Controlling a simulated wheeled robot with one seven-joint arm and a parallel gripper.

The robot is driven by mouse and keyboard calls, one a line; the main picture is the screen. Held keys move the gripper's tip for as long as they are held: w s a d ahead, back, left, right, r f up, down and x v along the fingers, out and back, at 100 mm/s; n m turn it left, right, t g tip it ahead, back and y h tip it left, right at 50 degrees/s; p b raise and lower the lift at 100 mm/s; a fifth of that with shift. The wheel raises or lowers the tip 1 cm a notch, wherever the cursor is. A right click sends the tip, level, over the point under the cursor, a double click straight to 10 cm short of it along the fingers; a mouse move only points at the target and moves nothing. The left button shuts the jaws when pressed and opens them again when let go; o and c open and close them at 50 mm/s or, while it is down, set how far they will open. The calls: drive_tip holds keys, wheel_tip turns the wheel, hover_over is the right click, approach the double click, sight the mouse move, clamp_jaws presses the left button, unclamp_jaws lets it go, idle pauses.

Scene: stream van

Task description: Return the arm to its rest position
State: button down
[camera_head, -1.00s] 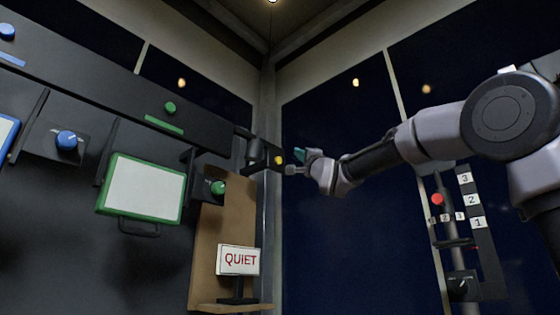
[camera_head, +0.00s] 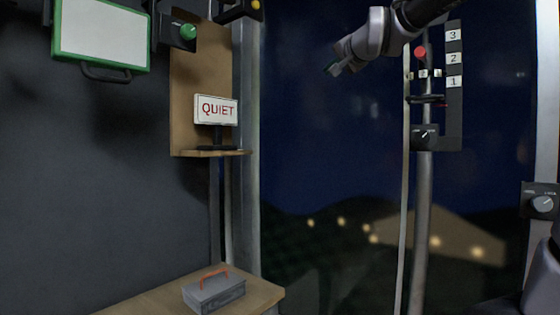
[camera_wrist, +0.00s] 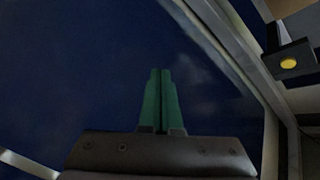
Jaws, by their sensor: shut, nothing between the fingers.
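My gripper (camera_head: 334,69) is at the upper middle of the head view, at the end of my grey arm, which reaches in from the top right. It is in the air in front of the dark window, apart from everything around it. In the wrist view its two green fingers (camera_wrist: 160,100) are together with nothing between them. Most of my arm is cut off by the top edge of the head view.
A black post panel (camera_head: 453,100) with a red button (camera_head: 420,52), number labels and a dial stands right of my gripper. A QUIET sign (camera_head: 217,110) stands on a wooden shelf at left. A grey toolbox (camera_head: 214,291) sits on a low wooden surface. A yellow-button box (camera_wrist: 290,63) shows in the wrist view.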

drive_tip(key=s+d+f+n+g+h, duration=0.1)
drive_tip(key=s+d+f+g, duration=0.2)
drive_tip(key=s+f, duration=0.4)
drive_tip(key=s+d+f+n+g+h, duration=0.1)
drive_tip(key=s+d+f+g, duration=0.2)
drive_tip(key=s+f, duration=0.5)
drive_tip(key=s+d+f+n+g, duration=0.1)
drive_tip(key=s+d+f+g, duration=0.2)
drive_tip(key=f, duration=1.1)
drive_tip(key=s+d, duration=0.2)
drive_tip(key=s, duration=0.2)
drive_tip(key=shift+s+f+g+h, duration=0.15)
drive_tip(key=shift+f+g+h, duration=0.2)
drive_tip(key=shift+g+h, duration=0.05)
